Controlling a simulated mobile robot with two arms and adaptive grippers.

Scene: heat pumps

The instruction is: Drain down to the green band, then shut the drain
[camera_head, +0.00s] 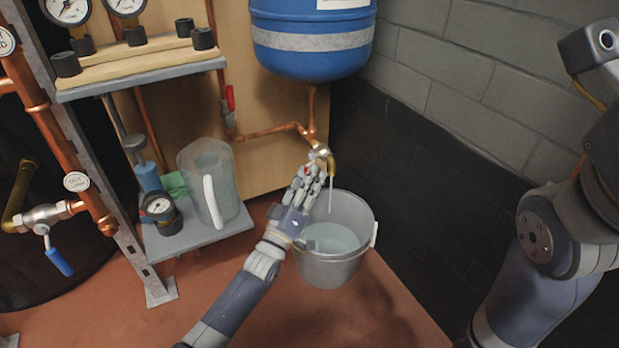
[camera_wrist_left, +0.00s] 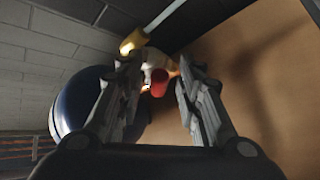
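The brass drain tap (camera_head: 322,154) sits on the copper pipe below the blue tank (camera_head: 312,45). A thin stream of water runs from its spout into the grey bucket (camera_head: 335,262), which holds water. My left gripper (camera_head: 308,180) is at the tap; its fingers partly hide the tap's red handle. In the left wrist view, the red handle (camera_wrist_left: 159,83) lies between the two open fingers, with gaps on both sides. Two pressure gauges (camera_head: 68,10) (camera_head: 125,5) are cut off at the top left; I cannot make out a green band. My right gripper is out of view.
A clear jug (camera_head: 214,185) and a small dark gauge (camera_head: 160,208) stand on the low grey shelf (camera_head: 205,232) left of the bucket. A red-handled valve (camera_head: 230,98) is on the pipe above. A block wall (camera_head: 450,60) closes the right side.

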